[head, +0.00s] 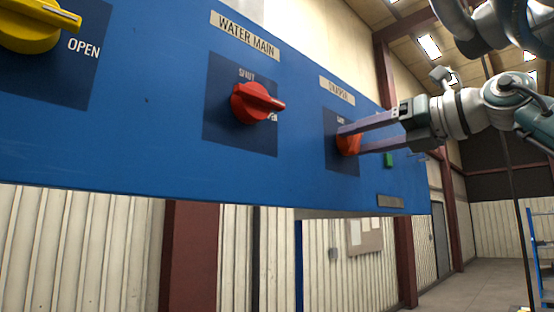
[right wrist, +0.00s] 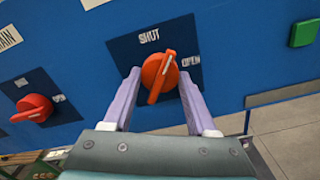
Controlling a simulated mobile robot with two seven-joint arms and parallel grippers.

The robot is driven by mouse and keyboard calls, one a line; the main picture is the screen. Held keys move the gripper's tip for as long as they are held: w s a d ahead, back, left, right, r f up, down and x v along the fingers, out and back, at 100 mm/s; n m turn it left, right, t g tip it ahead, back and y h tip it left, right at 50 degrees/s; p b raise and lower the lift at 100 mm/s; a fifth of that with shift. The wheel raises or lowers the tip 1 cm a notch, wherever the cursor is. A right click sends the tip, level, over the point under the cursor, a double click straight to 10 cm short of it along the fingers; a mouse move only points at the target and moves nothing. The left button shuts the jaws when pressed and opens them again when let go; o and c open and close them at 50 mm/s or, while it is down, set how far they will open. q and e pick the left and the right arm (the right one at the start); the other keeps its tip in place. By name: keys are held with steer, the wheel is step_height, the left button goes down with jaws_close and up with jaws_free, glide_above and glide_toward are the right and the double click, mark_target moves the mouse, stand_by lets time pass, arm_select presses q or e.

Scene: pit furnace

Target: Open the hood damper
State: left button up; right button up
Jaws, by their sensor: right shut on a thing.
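The damper knob is an orange rotary knob (head: 350,147) on a dark blue plate, under a blurred white label on the blue panel. In the right wrist view the knob (right wrist: 158,78) sits between the words SHUT and OPEN, and its white pointer mark points about midway between them. My right gripper (head: 347,140) reaches in from the right, its two long fingers on either side of the knob. It is shut on the knob, the fingertips (right wrist: 160,74) flanking it near the plate. My left gripper is not in view.
A red knob (head: 255,102) under WATER MAIN is to the left on the same blue panel (head: 150,140). A yellow knob (head: 30,30) is farther left. A green button (right wrist: 304,32) is right of the orange knob. Floor is open at right, near a blue ladder (head: 537,255).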

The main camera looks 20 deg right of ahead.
steer(key=m+p, duration=0.1)
steer(key=m, duration=0.4)
steer(key=shift+r+m, duration=0.1)
steer(key=shift+m, duration=0.2)
steer(key=m+p, duration=0.1)
steer(key=m, duration=0.3)
steer(key=shift+m, duration=0.7)
steer(key=o, duration=1.4)
steer(key=shift+c, duration=0.2)
steer(key=b+v, duration=0.7)
steer(key=v, duration=0.3)
